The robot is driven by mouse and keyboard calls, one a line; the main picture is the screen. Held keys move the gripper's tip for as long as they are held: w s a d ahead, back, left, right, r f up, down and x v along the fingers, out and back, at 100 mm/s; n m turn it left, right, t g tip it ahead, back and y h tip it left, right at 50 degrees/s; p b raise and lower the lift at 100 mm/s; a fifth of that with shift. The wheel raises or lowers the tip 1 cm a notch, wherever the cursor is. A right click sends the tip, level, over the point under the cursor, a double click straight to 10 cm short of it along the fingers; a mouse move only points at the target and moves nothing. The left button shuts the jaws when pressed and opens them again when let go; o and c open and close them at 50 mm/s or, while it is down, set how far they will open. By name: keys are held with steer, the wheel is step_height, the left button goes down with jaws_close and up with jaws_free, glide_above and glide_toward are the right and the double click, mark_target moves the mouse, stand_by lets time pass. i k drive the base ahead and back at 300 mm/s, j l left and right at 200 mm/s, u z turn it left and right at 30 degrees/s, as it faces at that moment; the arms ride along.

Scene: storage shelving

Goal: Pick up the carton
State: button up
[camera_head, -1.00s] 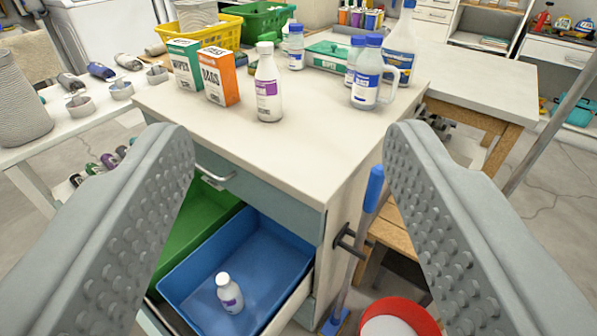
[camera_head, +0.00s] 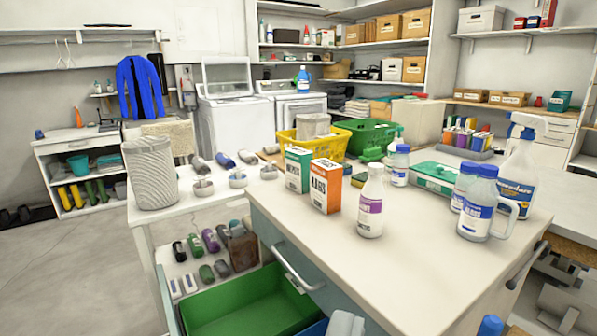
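Two cartons stand upright side by side on the white-topped cabinet (camera_head: 400,285). One is an orange and white carton (camera_head: 325,186) lettered RAGS. The other is a green and white carton (camera_head: 298,169) just left of and behind it. I cannot tell which of the two the task means. A small grey shape (camera_head: 345,324) at the bottom edge, in front of the cabinet, may be part of my gripper. It is well below the cartons in the picture and too cut off to show any opening. Nothing grips either carton.
A white bottle with purple label (camera_head: 371,205) stands close right of the orange carton. Blue-capped jugs (camera_head: 480,205) and a spray bottle (camera_head: 515,165) stand further right. A yellow basket (camera_head: 322,150) is behind. Below, an open drawer holds a green bin (camera_head: 250,300). The cabinet's front top is clear.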

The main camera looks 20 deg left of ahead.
mark_target(297, 159)
steer(key=k+j, duration=0.1)
steer(key=j, duration=0.65)
steer(key=i+j, duration=0.1)
steer(key=j, duration=0.95)
steer(key=i+j, duration=0.15)
steer(key=j, duration=0.35)
steer(key=i+j, duration=0.1)
steer(key=j, duration=0.4)
steer(key=i+j, duration=0.25)
steer(key=i, duration=0.25)
steer(key=i+j, duration=0.2)
steer(key=i, duration=0.25)
